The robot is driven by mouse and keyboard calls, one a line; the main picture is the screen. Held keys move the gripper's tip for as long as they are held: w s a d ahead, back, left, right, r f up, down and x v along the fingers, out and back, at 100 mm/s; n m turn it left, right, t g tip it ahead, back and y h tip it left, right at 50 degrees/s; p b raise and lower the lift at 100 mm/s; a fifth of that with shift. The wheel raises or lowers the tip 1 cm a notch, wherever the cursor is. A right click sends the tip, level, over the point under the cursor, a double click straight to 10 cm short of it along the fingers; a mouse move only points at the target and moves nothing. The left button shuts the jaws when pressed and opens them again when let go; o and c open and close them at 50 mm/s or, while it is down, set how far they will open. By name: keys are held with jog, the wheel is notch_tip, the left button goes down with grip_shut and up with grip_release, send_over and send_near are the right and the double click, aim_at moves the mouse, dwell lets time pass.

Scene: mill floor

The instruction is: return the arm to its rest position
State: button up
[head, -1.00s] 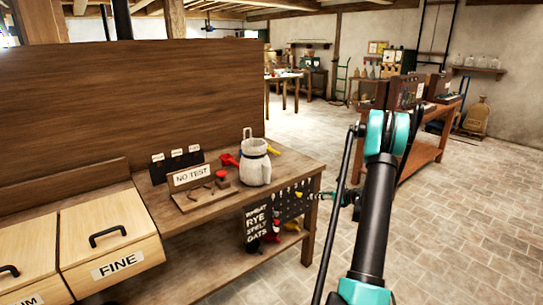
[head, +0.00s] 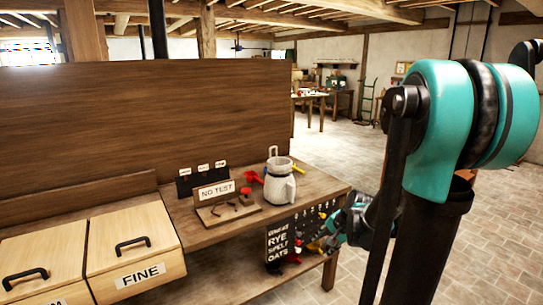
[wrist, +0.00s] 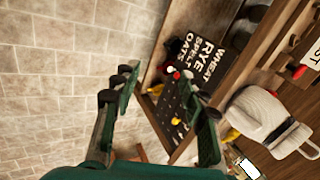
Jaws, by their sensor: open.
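My arm's teal elbow and black links fill the right side of the head view. My gripper (head: 328,240) shows small beyond the links, near the right end of the bench, and part of it is hidden. In the wrist view, my gripper (wrist: 160,95) has its two green fingers wide apart, with nothing seen held between them. Beyond the fingers are the black grain sign (wrist: 205,58) and the dark peg board (wrist: 178,110).
The wooden bench (head: 225,232) bears a white jug (head: 280,184), a NO TEST sign (head: 215,190) and small red and yellow items. A tall wooden panel (head: 150,115) stands behind. Tiled floor (head: 490,245) is open at right.

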jog(key=s+d+f+n+h, duration=0.1)
jog(key=s+f+n+h, duration=0.1)
jog(key=s+n, duration=0.8)
jog(key=shift+s+d+f+g+h, duration=0.3)
jog(key=shift+s+h, duration=0.4)
jog(key=shift+s, duration=2.25)
jog(key=shift+a, duration=0.15)
